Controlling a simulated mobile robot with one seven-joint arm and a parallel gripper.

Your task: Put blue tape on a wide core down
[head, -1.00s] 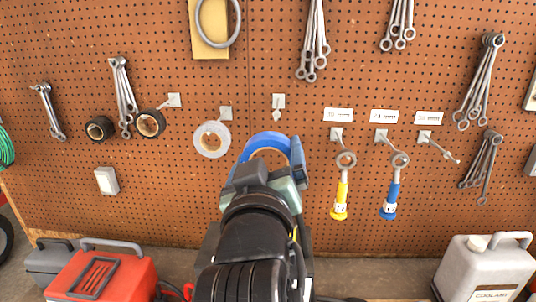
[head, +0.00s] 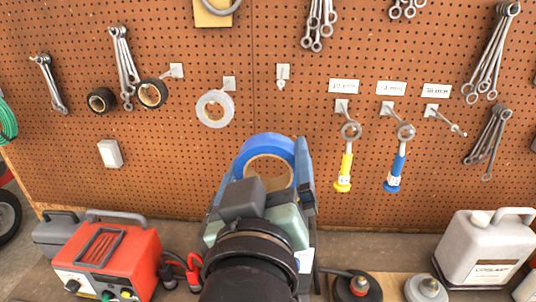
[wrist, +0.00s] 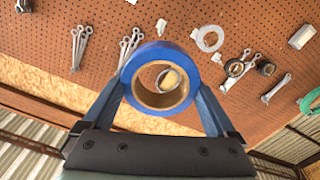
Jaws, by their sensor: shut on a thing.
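The blue tape (head: 262,144) is a thick roll on a wide brown cardboard core. My gripper (head: 273,170) is shut on it, with one finger on each side of the roll. In the wrist view the tape (wrist: 160,56) sits between the two fingers (wrist: 164,92), and its core faces the camera. The roll is held in the air in front of the pegboard. My arm hides part of its lower side in the head view.
The pegboard (head: 200,170) carries a grey tape roll (head: 215,109), dark rolls, wrenches and an empty hook (head: 282,77).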

